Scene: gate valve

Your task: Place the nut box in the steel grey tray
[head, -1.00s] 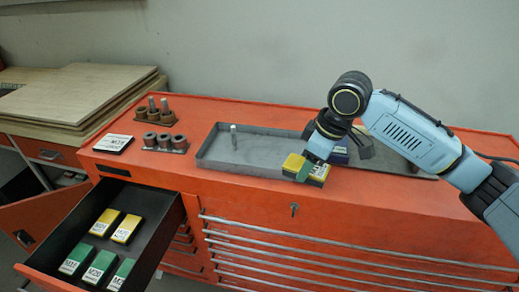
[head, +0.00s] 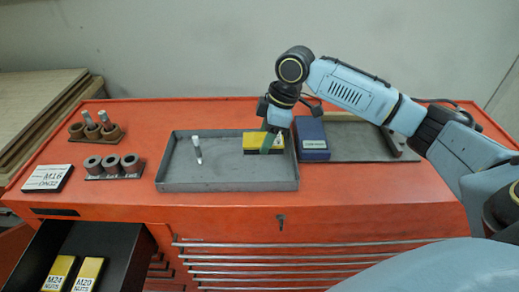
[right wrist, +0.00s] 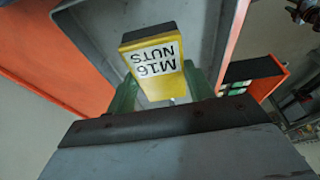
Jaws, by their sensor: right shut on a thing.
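The nut box (head: 250,137) is yellow and black. In the right wrist view the box (right wrist: 153,62) shows a white label reading M16 NUTS. My right gripper (head: 272,141) is shut on it, with green fingers on both sides. The gripper (right wrist: 160,92) and box are over the right back part of the steel grey tray (head: 225,186). I cannot tell whether the box touches the tray floor. A metal bolt (head: 197,150) stands in the left part of the tray. My left gripper is not in view.
A blue box (head: 311,140) stands just right of the tray, by a grey plate (head: 350,142). Left are a collar rack (head: 112,165), bolts in holders (head: 95,130) and an M16 sign (head: 48,178). An open drawer (head: 125,260) holds yellow nut boxes (head: 88,273).

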